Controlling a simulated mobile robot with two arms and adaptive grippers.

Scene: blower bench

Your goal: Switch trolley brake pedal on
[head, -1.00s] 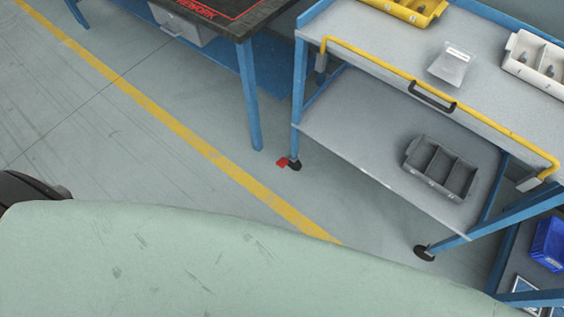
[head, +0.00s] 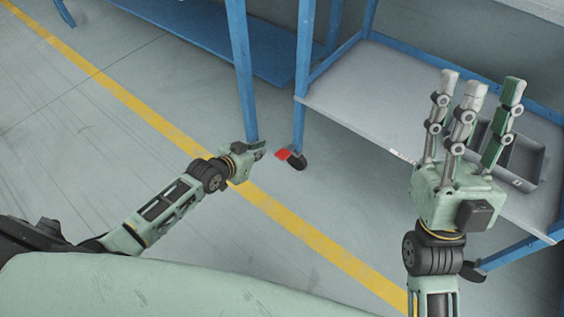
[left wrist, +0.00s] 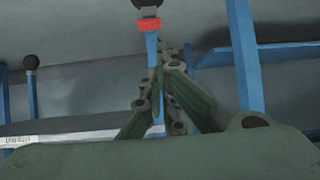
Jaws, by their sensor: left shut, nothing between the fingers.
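The red brake pedal (head: 283,154) sticks out to the left of a black caster (head: 298,162) at the foot of the trolley's blue leg (head: 300,110). In the left wrist view the pedal (left wrist: 149,25) shows near the top, beyond the fingers, with the black caster (left wrist: 147,4) above it. My left gripper (head: 262,150) is shut and empty, low near the floor, just left of the pedal with a small gap visible. My right gripper (head: 478,85) is open and empty, with its fingers pointing up in front of the trolley shelf.
A blue bench leg (head: 241,70) stands just behind my left gripper. The trolley's lower shelf (head: 350,105) holds a grey divided bin (head: 525,150), partly hidden by my right fingers. A yellow floor line (head: 130,100) crosses open floor on the left.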

